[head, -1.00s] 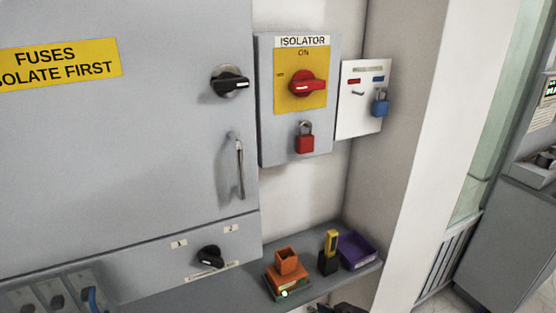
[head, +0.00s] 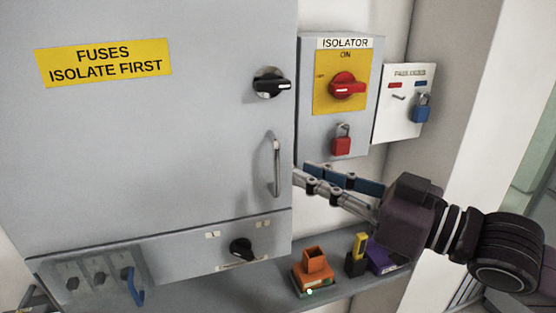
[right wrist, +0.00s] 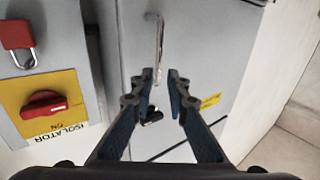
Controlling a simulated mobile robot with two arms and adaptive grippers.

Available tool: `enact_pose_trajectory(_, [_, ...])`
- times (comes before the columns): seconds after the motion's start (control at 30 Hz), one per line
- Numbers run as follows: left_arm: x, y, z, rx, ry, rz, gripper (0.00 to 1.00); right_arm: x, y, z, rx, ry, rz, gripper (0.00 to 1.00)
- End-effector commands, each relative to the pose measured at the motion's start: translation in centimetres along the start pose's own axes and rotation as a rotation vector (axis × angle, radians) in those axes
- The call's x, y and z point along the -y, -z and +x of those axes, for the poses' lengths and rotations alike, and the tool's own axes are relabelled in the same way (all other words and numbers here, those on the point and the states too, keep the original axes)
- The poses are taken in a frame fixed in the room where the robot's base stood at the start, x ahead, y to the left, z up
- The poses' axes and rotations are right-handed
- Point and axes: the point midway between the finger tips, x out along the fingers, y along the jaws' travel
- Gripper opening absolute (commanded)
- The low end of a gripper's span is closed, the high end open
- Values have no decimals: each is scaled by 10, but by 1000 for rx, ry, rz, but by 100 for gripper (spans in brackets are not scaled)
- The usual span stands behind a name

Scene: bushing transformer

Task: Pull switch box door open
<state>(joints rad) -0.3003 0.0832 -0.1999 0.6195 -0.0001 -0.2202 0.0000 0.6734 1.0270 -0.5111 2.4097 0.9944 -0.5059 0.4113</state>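The grey switch box door (head: 170,140) is closed and bears a yellow "FUSES ISOLATE FIRST" label (head: 104,63). Its upright silver handle (head: 276,167) is near the door's right edge, below a black rotary knob (head: 271,83). My right gripper (head: 300,177) comes in from the right, just right of the handle and apart from it. In the right wrist view, which is turned over, the gripper (right wrist: 160,76) is open and empty. The handle (right wrist: 158,45) shows beyond the fingertips, roughly in line with the gap. My left gripper is not in view.
The isolator box (head: 313,125) with a red switch and red padlock is right of the door. A white panel (head: 402,120) with a blue padlock is further right. A shelf below holds an orange holder (head: 314,268), a yellow-black item (head: 357,254) and a purple tray (head: 382,257).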

Motion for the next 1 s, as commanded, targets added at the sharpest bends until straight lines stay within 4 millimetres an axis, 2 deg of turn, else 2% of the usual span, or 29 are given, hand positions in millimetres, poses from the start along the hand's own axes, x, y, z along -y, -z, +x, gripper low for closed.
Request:
enact_pose_trajectory(0.4, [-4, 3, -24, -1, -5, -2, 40, 0, 3, 51, -1, 1, 3, 15])
enact_pose_trajectory(0.6, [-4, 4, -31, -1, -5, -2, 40, -1, 1, 69, -1, -1, 1, 15])
enact_pose_trajectory(0.97, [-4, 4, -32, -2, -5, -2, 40, -1, 0, 74, 0, -2, -2, 15])
enact_pose_trajectory(1.0, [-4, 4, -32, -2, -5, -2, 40, -1, 0, 74, 0, -2, -2, 12])
